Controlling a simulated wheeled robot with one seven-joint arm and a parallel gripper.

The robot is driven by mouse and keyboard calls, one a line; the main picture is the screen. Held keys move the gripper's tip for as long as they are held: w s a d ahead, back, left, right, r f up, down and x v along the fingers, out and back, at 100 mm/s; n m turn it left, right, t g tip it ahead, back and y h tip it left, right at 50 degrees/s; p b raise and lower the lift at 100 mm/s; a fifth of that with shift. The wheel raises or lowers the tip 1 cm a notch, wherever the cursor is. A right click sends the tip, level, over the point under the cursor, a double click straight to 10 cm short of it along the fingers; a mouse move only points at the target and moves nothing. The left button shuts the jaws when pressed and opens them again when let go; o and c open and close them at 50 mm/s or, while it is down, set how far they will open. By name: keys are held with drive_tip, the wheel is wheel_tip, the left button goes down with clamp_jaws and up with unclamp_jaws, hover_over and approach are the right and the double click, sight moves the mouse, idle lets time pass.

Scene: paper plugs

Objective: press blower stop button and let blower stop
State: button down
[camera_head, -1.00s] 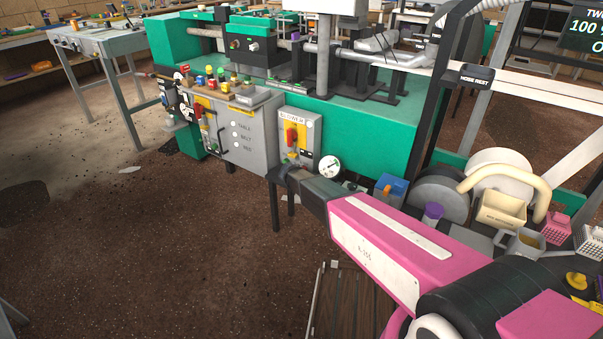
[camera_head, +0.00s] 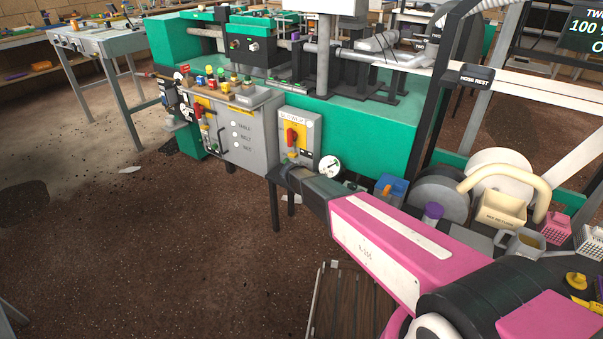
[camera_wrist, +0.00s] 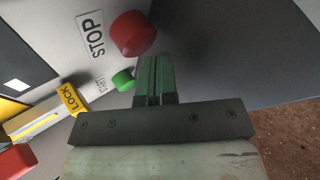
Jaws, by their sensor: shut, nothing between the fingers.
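The grey blower box (camera_head: 313,133) stands at the front of the green machine, with a "BLOWER" label and a red switch handle (camera_head: 291,136) on a yellow plate. In the wrist view, the red round stop button (camera_wrist: 133,33) sits beside a "STOP" label (camera_wrist: 90,35). A smaller green start button (camera_wrist: 122,81) is below it. My gripper (camera_wrist: 153,58) is shut and empty. Its fingertips are at the lower right edge of the red button; I cannot tell whether they touch it. In the head view my gripper (camera_head: 284,172) is at the lower part of the box, hiding the buttons.
A yellow "LOCK" tag (camera_wrist: 70,98) is left of the fingers in the wrist view. A round gauge (camera_head: 330,167) is just right of the box. A grey control panel (camera_head: 240,137) stands to its left. Bins and a jug (camera_head: 520,243) crowd the right side. The floor in front is open.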

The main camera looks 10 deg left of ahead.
drive_tip(key=shift+w+d, duration=0.2)
drive_tip(key=shift+w, duration=0.25)
idle(0.7)
idle(0.4)
drive_tip(key=shift+s+a, duration=0.35)
drive_tip(key=shift+s, duration=0.5)
drive_tip(key=shift+s+a, duration=0.3)
drive_tip(key=shift+s, duration=0.45)
drive_tip(key=shift+s+a, duration=0.35)
drive_tip(key=shift+s, duration=0.45)
drive_tip(key=shift+s+a, duration=0.3)
drive_tip(key=shift+s, duration=0.45)
